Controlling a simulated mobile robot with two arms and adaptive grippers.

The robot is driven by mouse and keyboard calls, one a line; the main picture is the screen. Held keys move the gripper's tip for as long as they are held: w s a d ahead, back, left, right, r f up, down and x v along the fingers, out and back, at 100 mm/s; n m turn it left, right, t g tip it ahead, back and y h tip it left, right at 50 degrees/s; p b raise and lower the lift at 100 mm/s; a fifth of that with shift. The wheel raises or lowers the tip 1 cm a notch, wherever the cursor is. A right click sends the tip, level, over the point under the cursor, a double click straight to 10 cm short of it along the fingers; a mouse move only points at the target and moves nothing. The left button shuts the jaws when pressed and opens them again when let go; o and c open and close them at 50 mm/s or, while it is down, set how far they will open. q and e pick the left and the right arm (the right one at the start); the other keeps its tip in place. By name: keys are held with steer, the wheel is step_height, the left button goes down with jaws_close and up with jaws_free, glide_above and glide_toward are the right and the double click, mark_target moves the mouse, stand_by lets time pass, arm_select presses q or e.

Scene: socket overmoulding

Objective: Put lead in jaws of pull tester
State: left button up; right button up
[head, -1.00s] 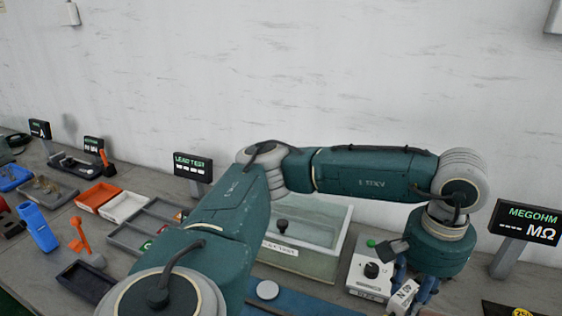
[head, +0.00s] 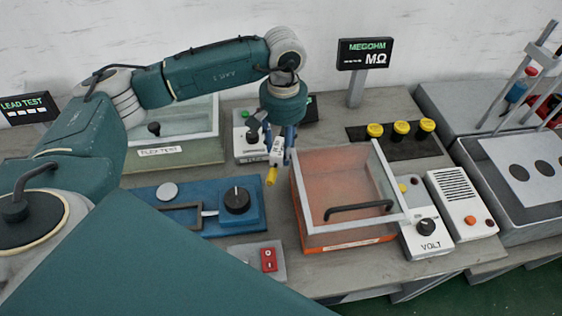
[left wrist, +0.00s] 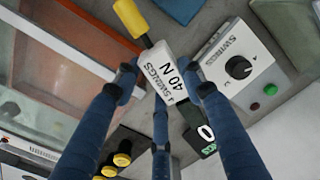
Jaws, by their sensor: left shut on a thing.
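My left gripper (head: 281,140) is shut on a white block (head: 276,157) with a yellow end (head: 271,177) that points down, above the bench. In the left wrist view the blue fingers (left wrist: 165,88) close around this block (left wrist: 172,68), which is printed "40 N" and "3 SWINGS"; its yellow end (left wrist: 130,17) sticks out beyond them. I cannot tell whether this is the lead. A blue plate (head: 170,222) with a black knob (head: 237,199), grey frame and silver disc lies left of the gripper; I cannot tell whether it is the pull tester. My right gripper is not in view.
A white knob box (head: 241,146) stands just left of the gripper. An orange-based clear-lidded box (head: 345,246) is close on the right. Behind stand the megohm display (head: 364,53) and several yellow knobs (head: 400,128). A glass tank (head: 190,118) stands at left.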

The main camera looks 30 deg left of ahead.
mark_target(283, 139)
arm_select(q)
step_height(283, 139, down, 5)
steer(key=shift+r+p, duration=0.1)
steer(key=shift+p, duration=0.3)
step_height(283, 139, down, 4)
steer(key=shift+f+p, duration=0.1)
steer(key=shift+p, duration=0.4)
steer(key=shift+f, duration=0.2)
steer(key=o, duration=1.2)
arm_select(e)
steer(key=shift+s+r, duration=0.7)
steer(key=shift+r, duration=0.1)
arm_select(q)
steer(key=shift+r, duration=0.45)
step_height(283, 139, up, 11)
steer(key=p, duration=0.5)
steer(key=shift+f, duration=0.1)
steer(key=shift+o, duration=0.5)
steer(key=shift+d+r, duration=0.1)
steer(key=shift+r, duration=0.25)
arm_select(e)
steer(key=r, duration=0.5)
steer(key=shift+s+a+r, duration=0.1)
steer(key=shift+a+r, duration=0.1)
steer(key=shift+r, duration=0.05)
